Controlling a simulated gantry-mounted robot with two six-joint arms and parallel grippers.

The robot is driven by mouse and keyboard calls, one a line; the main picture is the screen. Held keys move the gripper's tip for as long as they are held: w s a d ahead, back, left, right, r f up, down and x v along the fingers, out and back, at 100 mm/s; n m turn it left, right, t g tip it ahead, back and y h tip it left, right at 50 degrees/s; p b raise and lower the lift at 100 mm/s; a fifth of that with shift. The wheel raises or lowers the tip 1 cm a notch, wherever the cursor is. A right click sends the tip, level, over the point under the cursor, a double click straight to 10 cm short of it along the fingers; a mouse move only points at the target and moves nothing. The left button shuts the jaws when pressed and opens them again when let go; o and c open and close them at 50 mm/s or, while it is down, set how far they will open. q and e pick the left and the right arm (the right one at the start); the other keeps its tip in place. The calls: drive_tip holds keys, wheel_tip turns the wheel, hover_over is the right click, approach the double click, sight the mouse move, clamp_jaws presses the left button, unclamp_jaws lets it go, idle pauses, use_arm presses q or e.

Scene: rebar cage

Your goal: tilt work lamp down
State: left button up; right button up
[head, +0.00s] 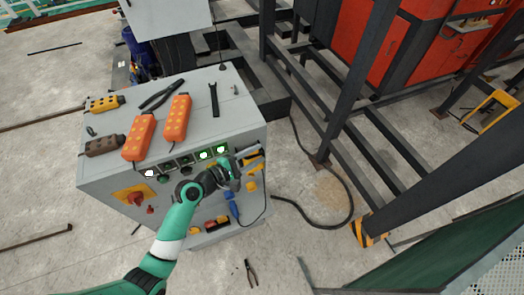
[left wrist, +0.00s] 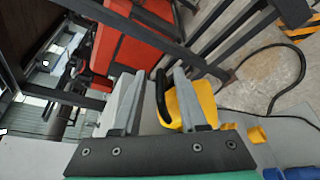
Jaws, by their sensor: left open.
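A yellow body with a black handle or rim, which looks like the work lamp (head: 256,160), is at the right end of the grey cabinet's front. In the left wrist view the lamp (left wrist: 205,100) lies just by my right-hand finger, with its black part (left wrist: 161,95) showing in the gap between the fingers. My left gripper (head: 236,168) is open beside the lamp and partly covers it in the head view. In the left wrist view the gripper (left wrist: 152,88) has its fingers apart. I cannot tell whether a finger touches the lamp. My right gripper is not in view.
Dark steel frames and a black cable (head: 330,226) are to the right.

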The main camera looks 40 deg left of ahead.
use_arm(q)
drive_tip(key=shift+x, duration=1.5)
drive_tip(key=shift+c, duration=0.3)
clamp_jaws()
